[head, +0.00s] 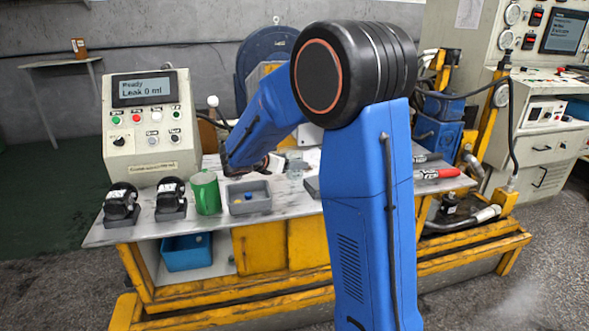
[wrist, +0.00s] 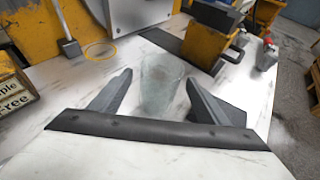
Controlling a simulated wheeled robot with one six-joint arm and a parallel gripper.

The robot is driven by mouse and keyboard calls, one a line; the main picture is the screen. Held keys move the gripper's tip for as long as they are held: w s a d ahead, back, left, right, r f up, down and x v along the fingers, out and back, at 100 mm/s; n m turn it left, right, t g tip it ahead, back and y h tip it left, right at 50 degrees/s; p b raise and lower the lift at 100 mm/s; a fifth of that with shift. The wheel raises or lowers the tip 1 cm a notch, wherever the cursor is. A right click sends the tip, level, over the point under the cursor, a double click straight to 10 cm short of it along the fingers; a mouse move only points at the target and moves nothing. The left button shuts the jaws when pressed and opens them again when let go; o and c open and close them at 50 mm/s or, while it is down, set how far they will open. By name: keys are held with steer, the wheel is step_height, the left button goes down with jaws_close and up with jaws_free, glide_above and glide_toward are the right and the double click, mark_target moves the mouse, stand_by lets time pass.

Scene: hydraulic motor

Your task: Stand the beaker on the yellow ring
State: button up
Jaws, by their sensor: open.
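The beaker (wrist: 161,88) is clear glass and stands on the white marbled table top in the wrist view. My gripper (wrist: 159,78) is open, with one dark finger on each side of the beaker and a gap on both sides. The yellow ring (wrist: 100,51) lies flat on the table, beyond the beaker and to its left, with nothing on it. In the head view my gripper (head: 262,166) is over the table, partly behind my arm.
A yellow block-shaped fixture (wrist: 205,42) stands beyond the beaker to the right, and a grey box (wrist: 118,14) stands behind the ring. A green mug (head: 206,193), a grey tray (head: 248,197) and two black motor parts are on the table's left side.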

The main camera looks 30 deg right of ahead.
steer(key=shift+x, duration=1.1)
steer(key=shift+c, duration=0.2)
steer(key=c, duration=1.2)
steer(key=shift+r, duration=0.15)
